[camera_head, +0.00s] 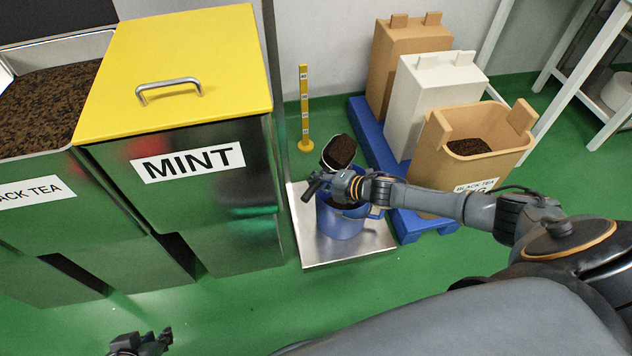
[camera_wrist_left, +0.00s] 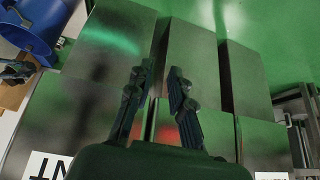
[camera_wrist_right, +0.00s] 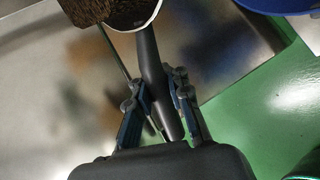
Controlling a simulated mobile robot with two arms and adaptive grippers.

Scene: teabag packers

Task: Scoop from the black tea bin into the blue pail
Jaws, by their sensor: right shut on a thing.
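The black tea bin (camera_head: 40,190) stands open at the left of the head view, with dark tea (camera_head: 40,105) inside. The blue pail (camera_head: 343,222) stands on a metal plate on the floor; its left wrist view shows it at the upper left (camera_wrist_left: 32,30). My right gripper (camera_head: 325,184) is shut on the dark handle (camera_wrist_right: 155,75) of a scoop (camera_head: 338,152). The scoop carries dark tea and is above the pail's far side. My left gripper (camera_head: 140,342) is empty with its fingers apart; it also shows in the left wrist view (camera_wrist_left: 160,85).
The mint bin (camera_head: 190,200) with a closed yellow lid (camera_head: 180,60) stands beside the tea bin. A yellow post (camera_head: 304,110) stands behind the metal plate (camera_head: 320,258). A blue pallet (camera_head: 425,222) holds brown and white containers. Green floor is clear in front.

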